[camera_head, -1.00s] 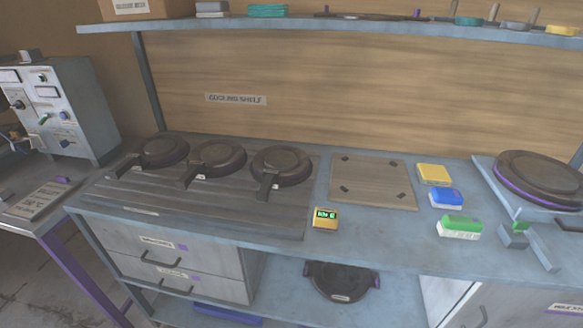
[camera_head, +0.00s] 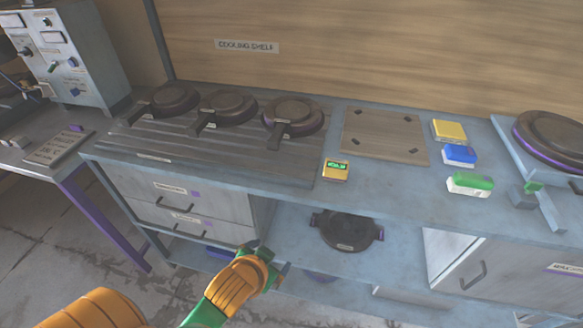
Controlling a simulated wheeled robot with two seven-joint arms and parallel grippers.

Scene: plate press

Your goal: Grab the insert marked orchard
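No insert can be read as orchard; the small labels are too blurred. Three dark round pans with handles, the left pan (camera_head: 172,98), the middle pan (camera_head: 228,106) and the right pan (camera_head: 295,115), lie on the ribbed grey rack. Another dark round plate (camera_head: 347,232) with side lugs lies on the lower shelf, with a small unreadable label. My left gripper (camera_head: 272,262), orange and green, is in front of the drawers, left of and below this plate, and apart from it. Its fingers are too small and turned to tell open from shut. My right gripper is not clearly visible.
Two labelled drawers (camera_head: 180,208) are under the rack. A yellow timer (camera_head: 336,170), a wooden board (camera_head: 384,136) and yellow, blue and green blocks (camera_head: 470,184) lie on the counter. A round press (camera_head: 552,138) stands at right. A cabinet (camera_head: 490,268) bounds the lower shelf's right side.

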